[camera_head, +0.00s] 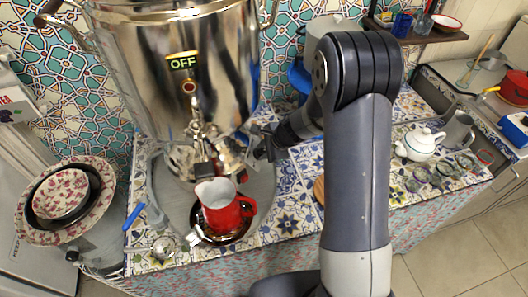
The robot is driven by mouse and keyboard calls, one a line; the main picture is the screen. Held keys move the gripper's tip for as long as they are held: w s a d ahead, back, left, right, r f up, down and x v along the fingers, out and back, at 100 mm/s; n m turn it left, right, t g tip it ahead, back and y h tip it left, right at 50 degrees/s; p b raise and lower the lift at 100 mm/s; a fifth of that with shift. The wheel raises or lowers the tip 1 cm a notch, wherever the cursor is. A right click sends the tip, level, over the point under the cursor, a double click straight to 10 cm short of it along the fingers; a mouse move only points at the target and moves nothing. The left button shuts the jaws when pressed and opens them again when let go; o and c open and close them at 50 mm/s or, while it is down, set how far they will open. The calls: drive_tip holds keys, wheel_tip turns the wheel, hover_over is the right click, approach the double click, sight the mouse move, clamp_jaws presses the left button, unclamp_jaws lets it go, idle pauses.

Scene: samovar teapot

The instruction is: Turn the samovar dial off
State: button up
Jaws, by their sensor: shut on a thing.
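The large metal samovar (222,75) stands at the back left of the tiled counter. Its lit sign (183,63) reads OFF. A tap (198,130) sticks out of its front. My gripper (252,146) is at the samovar's lower right side, shut on the samovar dial. The dial is small and mostly hidden by the fingers, so its angle cannot be seen. A red jug (222,210) with a pale inside stands below the tap on a dark round plate.
My arm crosses the middle and hides part of the counter. Patterned bowls (62,195) stand on the left. A white teapot (420,143) and small cups (425,175) stand on the right. A shelf (420,35) is on the back wall.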

drive_tip(key=shift+s+f+n+t+b, duration=0.15)
drive_tip(key=shift+f+n+t+b, duration=0.4)
drive_tip(key=shift+b, duration=2.4)
drive_tip(key=n+b, duration=0.1)
drive_tip(key=b, duration=0.4)
drive_tip(key=n+t+b, duration=0.1)
drive_tip(key=n+b, duration=0.1)
drive_tip(key=b, duration=0.3)
drive_tip(key=n+y+b, duration=0.1)
drive_tip(key=b, duration=0.3)
drive_tip(key=shift+s+d+f+n+t+b, duration=0.1)
drive_tip(key=shift+s+f+n+t+b, duration=0.15)
drive_tip(key=shift+n+t+b, duration=0.15)
drive_tip(key=n+b, duration=0.1)
drive_tip(key=b, duration=0.2)
drive_tip(key=n+y+b, duration=0.1)
drive_tip(key=b, duration=0.3)
drive_tip(key=shift+s+d+f+n+t, duration=0.1)
drive_tip(key=shift+n+t, duration=0.15)
drive_tip(key=n+b, duration=0.1)
drive_tip(key=b, duration=0.2)
drive_tip(key=shift+y, duration=0.3)
drive_tip(key=shift+d+r+n+b, duration=0.1)
drive_tip(key=shift+r+n+b, duration=0.25)
drive_tip(key=shift+b, duration=0.5)
drive_tip(key=o, duration=0.6)
drive_tip(key=shift+o, duration=0.2)
drive_tip(key=shift+t, duration=0.3)
